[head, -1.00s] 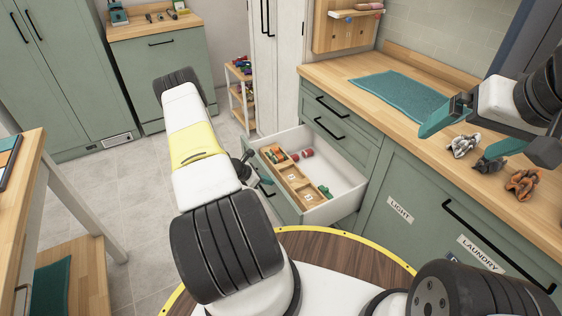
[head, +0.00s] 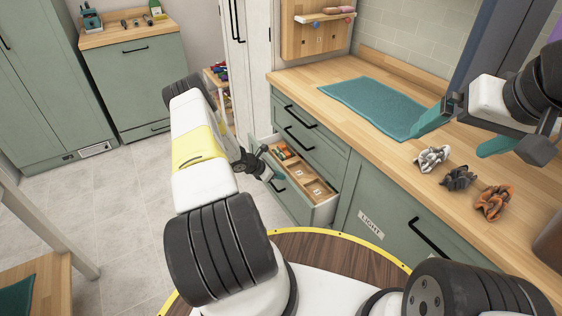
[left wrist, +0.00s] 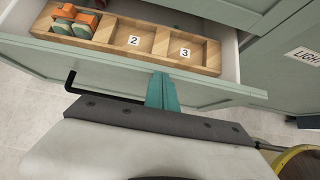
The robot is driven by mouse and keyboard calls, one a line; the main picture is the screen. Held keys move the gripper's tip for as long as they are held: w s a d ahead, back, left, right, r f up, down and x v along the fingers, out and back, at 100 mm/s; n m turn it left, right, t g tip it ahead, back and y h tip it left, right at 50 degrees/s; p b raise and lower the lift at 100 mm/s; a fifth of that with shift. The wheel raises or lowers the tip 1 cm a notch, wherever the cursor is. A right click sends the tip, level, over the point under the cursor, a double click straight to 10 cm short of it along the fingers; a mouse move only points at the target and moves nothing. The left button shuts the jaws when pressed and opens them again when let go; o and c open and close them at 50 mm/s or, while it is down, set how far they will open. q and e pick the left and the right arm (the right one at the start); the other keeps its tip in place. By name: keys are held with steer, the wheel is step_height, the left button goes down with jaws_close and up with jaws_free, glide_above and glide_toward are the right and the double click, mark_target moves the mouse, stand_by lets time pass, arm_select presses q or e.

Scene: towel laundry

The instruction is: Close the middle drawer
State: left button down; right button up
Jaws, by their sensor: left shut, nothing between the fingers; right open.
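The open drawer (head: 321,214) sticks out partway from the green cabinet, below two shut drawers with black handles (head: 300,140). It holds a wooden divider tray, which also shows in the left wrist view (left wrist: 134,40) with compartments marked 2 and 3. My left gripper (head: 268,175) is shut and empty at the outer side of the drawer front. In the left wrist view its teal fingers (left wrist: 162,93) stand against or very near the front's top edge, right of the black handle (left wrist: 95,92). My right gripper (head: 438,147) is open and empty above the counter.
A teal towel (head: 375,105) and several scrunchies (head: 459,178) lie on the wooden counter. A cabinet door labelled LIGHT (head: 371,224) is right of the drawer. The tiled floor (head: 115,215) at the left is clear.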

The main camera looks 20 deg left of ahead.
arm_select(q)
steer(key=w+d, duration=0.6)
steer(key=w, duration=0.1)
steer(key=shift+w+d, duration=0.25)
steer(key=shift+w, duration=0.05)
steer(key=shift+a, duration=0.1)
